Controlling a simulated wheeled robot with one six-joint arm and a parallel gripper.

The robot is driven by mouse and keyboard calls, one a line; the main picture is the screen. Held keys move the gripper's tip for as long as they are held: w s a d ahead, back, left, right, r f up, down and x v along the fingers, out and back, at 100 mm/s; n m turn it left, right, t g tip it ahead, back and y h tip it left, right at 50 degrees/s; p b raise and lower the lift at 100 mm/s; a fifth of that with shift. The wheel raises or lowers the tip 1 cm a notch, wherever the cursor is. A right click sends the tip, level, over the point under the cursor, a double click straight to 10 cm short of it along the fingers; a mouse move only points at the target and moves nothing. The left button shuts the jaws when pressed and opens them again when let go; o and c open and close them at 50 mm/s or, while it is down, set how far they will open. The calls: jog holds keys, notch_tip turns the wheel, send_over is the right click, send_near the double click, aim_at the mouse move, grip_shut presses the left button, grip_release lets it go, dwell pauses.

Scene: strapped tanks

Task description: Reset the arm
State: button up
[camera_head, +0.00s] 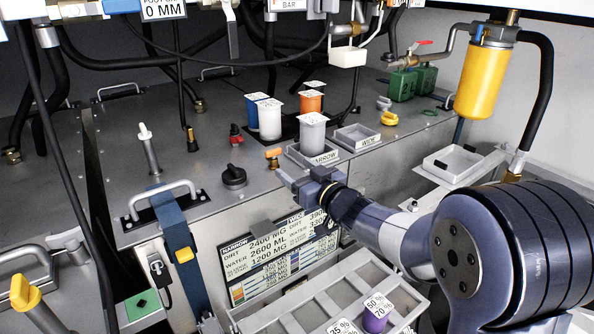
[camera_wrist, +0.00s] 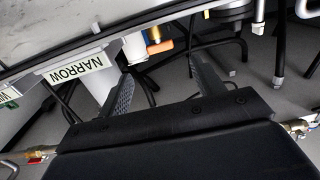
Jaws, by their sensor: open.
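My arm reaches in from the right in the head view, and my gripper (camera_head: 290,178) is in front of the tray labelled NARROW (camera_head: 318,158), near the front edge of the metal counter. In the wrist view my gripper (camera_wrist: 165,75) has its two dark fingers spread wide apart with nothing held between them. The NARROW label (camera_wrist: 77,69) shows upside down there, with a pale cylinder (camera_wrist: 100,83) beside the left finger. In the head view a grey-white cup (camera_head: 312,133) stands in the NARROW tray, just behind my gripper. I cannot tell whether the gripper touches the tray.
White (camera_head: 269,120), blue and orange (camera_head: 311,102) cups stand behind. The WIDE tray (camera_head: 357,138) looks empty. A divided grey rack (camera_head: 330,295) with a purple-bodied cup (camera_head: 375,318) lies below my arm. A yellow cylinder (camera_head: 483,80) and black hoses hang at upper right.

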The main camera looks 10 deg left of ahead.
aim_at(275, 153)
jog(key=p+x, duration=0.3)
jog(key=x, duration=0.7)
jog(key=shift+a, duration=0.15)
jog(key=shift+w+a, duration=0.25)
jog(key=shift+f, duration=0.1)
jog(key=shift+d, duration=0.1)
